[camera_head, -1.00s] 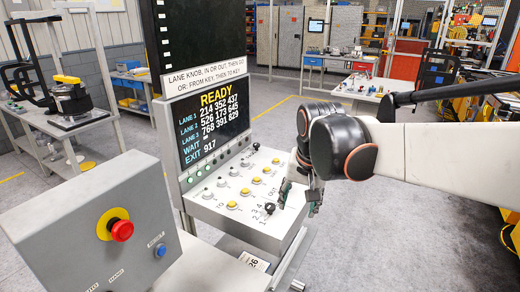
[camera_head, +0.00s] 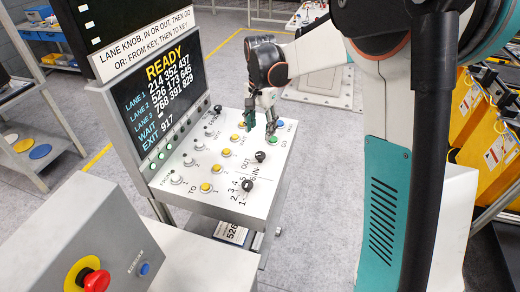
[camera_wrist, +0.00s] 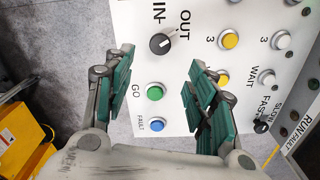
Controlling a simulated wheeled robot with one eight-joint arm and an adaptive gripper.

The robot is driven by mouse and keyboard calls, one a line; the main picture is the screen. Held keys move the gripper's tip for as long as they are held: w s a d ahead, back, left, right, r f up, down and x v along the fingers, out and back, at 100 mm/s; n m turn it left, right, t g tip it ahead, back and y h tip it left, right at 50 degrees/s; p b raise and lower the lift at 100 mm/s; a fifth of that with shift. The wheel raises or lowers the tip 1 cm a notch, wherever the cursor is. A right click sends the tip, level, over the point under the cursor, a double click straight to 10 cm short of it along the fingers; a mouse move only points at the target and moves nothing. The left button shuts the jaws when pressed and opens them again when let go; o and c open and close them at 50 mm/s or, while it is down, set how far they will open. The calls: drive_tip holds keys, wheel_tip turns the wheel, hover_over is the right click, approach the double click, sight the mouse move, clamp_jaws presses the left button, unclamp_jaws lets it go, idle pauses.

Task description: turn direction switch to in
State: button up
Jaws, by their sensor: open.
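The direction switch is a round black knob (camera_head: 260,156) on the sloping grey panel, between the OUT and IN labels. In the wrist view the same knob (camera_wrist: 160,44) lies ahead between my fingertips' lines, with a white mark on its face; I cannot tell for sure which label the mark points to. My gripper (camera_head: 258,127) is open with teal finger pads, above the panel's far right part, near the green GO button (camera_head: 272,141). In the wrist view my gripper (camera_wrist: 160,60) is empty and its fingers stand apart from the knob.
A second black knob (camera_head: 246,184) has numbers beside it. Yellow and white buttons (camera_head: 205,187) fill the panel under the READY screen (camera_head: 180,90). A blue button (camera_wrist: 157,126) sits beside GO. A grey box with a red stop button (camera_head: 96,281) stands at front left.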

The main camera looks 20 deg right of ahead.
sight(260, 154)
wheel_tip(260, 154, down, 11)
drive_tip(key=shift+f+b, duration=0.1)
drive_tip(key=shift+b, duration=0.85)
drive_tip(key=c, duration=1.1)
